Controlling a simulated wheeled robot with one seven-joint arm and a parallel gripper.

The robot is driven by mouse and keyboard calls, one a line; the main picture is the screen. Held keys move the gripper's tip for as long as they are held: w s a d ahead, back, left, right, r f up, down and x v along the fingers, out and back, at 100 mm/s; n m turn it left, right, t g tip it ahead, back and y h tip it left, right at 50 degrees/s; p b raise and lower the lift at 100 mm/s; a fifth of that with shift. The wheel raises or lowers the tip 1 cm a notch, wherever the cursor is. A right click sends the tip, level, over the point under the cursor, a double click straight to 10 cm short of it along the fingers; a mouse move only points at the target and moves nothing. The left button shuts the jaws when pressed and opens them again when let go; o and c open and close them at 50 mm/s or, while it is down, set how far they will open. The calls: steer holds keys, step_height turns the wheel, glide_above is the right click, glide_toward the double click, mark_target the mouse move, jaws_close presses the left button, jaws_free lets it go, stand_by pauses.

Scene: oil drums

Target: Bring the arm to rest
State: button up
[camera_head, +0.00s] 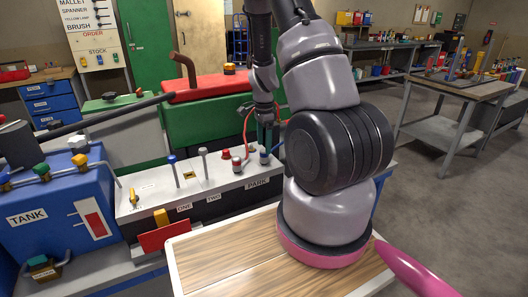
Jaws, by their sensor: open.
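My arm rises from its pink-ringed base in the middle of the view and folds back over itself. Its wrist hangs down left of the thick black joint. My gripper (267,137) points downward and is open, with nothing seen between its fingers. It is over the far right end of the grey control panel (215,186), close above the red and blue knobs there. I cannot tell whether the fingertips touch a knob. Part of the gripper's surroundings is hidden by the arm.
A blue tank unit (62,215) with coloured valves stands left of the panel. A red and green machine (212,103) stands behind it. A grey workbench (465,88) stands at the right. The floor (440,215) in front of that bench is clear.

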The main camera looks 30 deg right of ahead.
step_height(320, 180, up, 7)
steer(key=shift+f, duration=0.2)
steer(key=s+a+r+n+t+y, duration=0.1)
steer(key=s+a+r+n, duration=0.15)
steer(key=r, duration=0.35)
steer(key=s+a+r+n+t, duration=0.1)
steer(key=a+r+n, duration=0.15)
steer(key=r, duration=0.45)
steer(key=s+a+r+n+t+y, duration=0.1)
steer(key=s+a+r, duration=0.15)
steer(key=r, duration=0.35)
steer(key=s+a+r+n+t, duration=0.2)
steer(key=s+a+r+n, duration=0.1)
steer(key=s+r, duration=0.3)
steer(key=s+a+r+n+t, duration=0.2)
steer(key=s+r+n, duration=0.3)
steer(key=s, duration=0.2)
steer(key=shift+s+a+r+n, duration=0.3)
steer(key=shift+s+a+r, duration=0.05)
steer(key=shift+a+r, duration=0.05)
